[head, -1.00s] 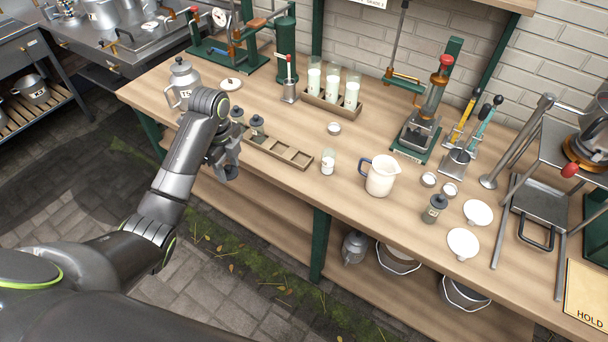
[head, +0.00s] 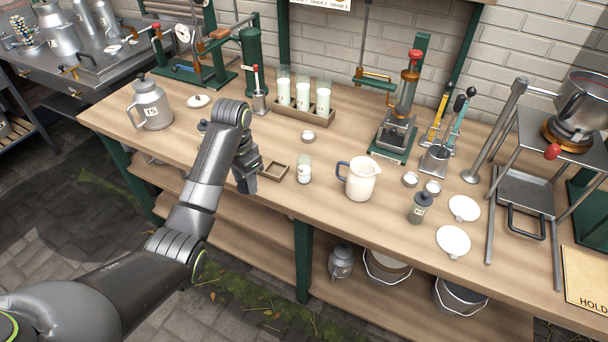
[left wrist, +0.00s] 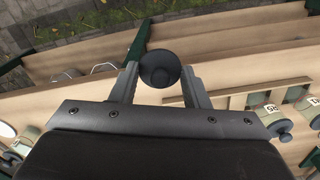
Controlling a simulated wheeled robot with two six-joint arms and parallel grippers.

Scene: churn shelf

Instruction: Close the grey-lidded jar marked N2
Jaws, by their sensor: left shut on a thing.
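A small grey jar with a dark knobbed lid (head: 420,207) stands near the front right of the bench; its label is too small to read surely. More labelled jars with knobbed grey lids show in the left wrist view, one of them nearest (left wrist: 274,122). My right gripper is not in view.
A wooden compartment tray (head: 274,172) lies partly behind my left arm. A small glass jar (head: 304,170), a cream pitcher (head: 359,180) and white discs (head: 453,242) stand rightward. A rack of milk bottles (head: 318,115) and a churn can (head: 150,107) are behind.

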